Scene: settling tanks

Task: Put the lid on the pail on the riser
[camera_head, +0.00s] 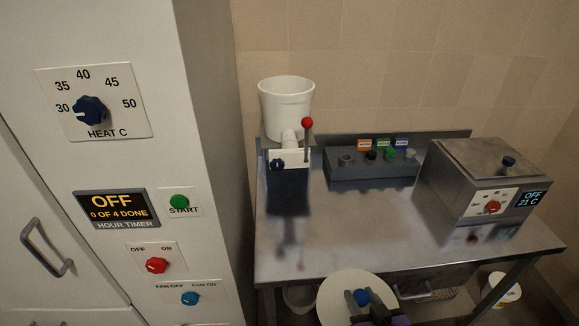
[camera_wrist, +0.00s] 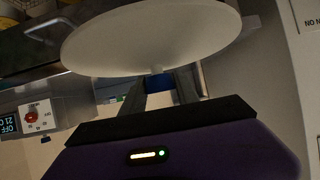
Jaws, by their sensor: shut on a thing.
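My gripper (camera_head: 366,306) is shut on the blue knob of a round cream lid (camera_head: 338,296), at the bottom of the head view, in front of the bench's front edge. In the wrist view the lid (camera_wrist: 150,38) fills the top, with its stem between the two fingers (camera_wrist: 160,82). A white pail (camera_head: 299,298) shows low under the bench, partly hidden by the lid. Another white pail (camera_head: 507,291) with a yellow mark stands low at the right, partly behind the bench leg. I cannot make out a riser or tell which pail is on it.
The steel bench (camera_head: 350,232) has a bare middle. On it stand a white hopper machine (camera_head: 287,105) with a red-knobbed lever, a grey control box (camera_head: 372,170) and a lidded steel heater (camera_head: 480,185). A tall white cabinet (camera_head: 120,200) with dials stands at the left.

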